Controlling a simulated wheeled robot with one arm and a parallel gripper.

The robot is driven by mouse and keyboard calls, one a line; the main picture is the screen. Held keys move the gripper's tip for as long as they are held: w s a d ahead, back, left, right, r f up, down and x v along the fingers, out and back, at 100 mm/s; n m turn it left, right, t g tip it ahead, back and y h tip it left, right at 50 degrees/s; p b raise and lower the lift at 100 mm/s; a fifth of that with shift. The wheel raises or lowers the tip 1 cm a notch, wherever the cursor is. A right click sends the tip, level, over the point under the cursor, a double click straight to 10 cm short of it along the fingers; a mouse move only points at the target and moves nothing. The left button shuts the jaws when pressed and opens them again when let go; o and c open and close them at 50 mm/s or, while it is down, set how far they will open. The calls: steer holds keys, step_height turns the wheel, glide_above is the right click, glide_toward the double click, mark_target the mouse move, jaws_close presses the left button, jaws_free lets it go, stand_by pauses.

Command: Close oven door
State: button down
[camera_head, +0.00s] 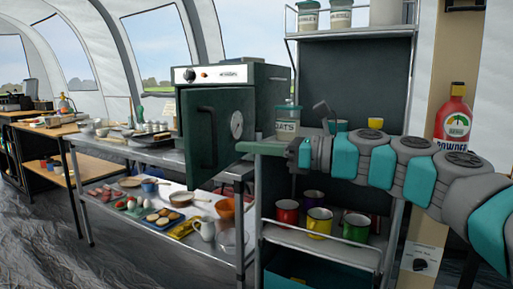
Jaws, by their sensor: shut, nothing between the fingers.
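The dark green oven (271,98) stands on the metal counter at the centre of the head view. Its control panel is white. The oven door (218,108) has a dark vertical handle (207,137) at its left and a round white gauge at its right. The door appears ajar, with its left edge swung out towards me; its inside is hidden. My gripper (294,152) is right of the door, pointing left, apart from the door and handle. It is shut and empty.
A metal rack (330,247) with several mugs is below. A red bottle (454,122) is at the right. Floor at the lower left (45,235) is clear.

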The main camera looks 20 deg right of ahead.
mark_target(194, 142)
steer(key=x, duration=1)
